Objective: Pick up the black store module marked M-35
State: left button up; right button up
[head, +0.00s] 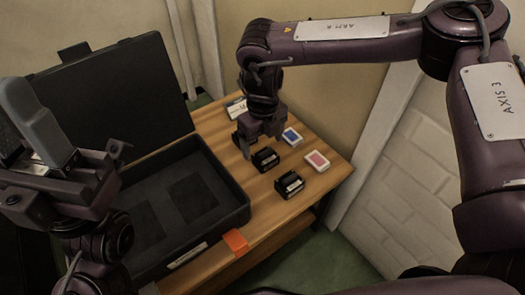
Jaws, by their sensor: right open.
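Several small black modules with white labels stand on the wooden table (262,208). One module (289,184) is nearest the table's front edge, and another module (265,159) lies just behind it. A third dark module (239,141) is partly hidden by my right gripper (262,146). The labels are too small to read, so I cannot tell which is M-35. My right gripper is open and points down, above or just behind the middle module; contact is unclear. My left gripper (36,122) is raised at the far left, its jaw opening unclear.
An open black case (232,214) with two dark recesses fills the table's left, its lid raised behind. An orange tag (235,241) is at its corner. Blue-marked (291,137) and red-marked (317,161) white blocks lie right of the modules. A pale box (236,108) is behind.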

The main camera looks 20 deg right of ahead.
aim_at(266, 152)
notch_tip(266, 152, down, 2)
jog(key=shift+s+d+b, duration=0.1)
jog(key=shift+b, duration=0.2)
jog(key=f, duration=0.1)
jog(key=f+b, duration=0.1)
jog(key=f, duration=0.1)
jog(key=f+b, duration=0.1)
jog(key=shift+d+f, duration=0.3)
jog(key=shift+f, duration=0.1)
jog(key=shift+r, duration=0.1)
jog(key=c, duration=1.1)
jog(key=shift+c, duration=0.2)
jog(key=shift+r, duration=0.15)
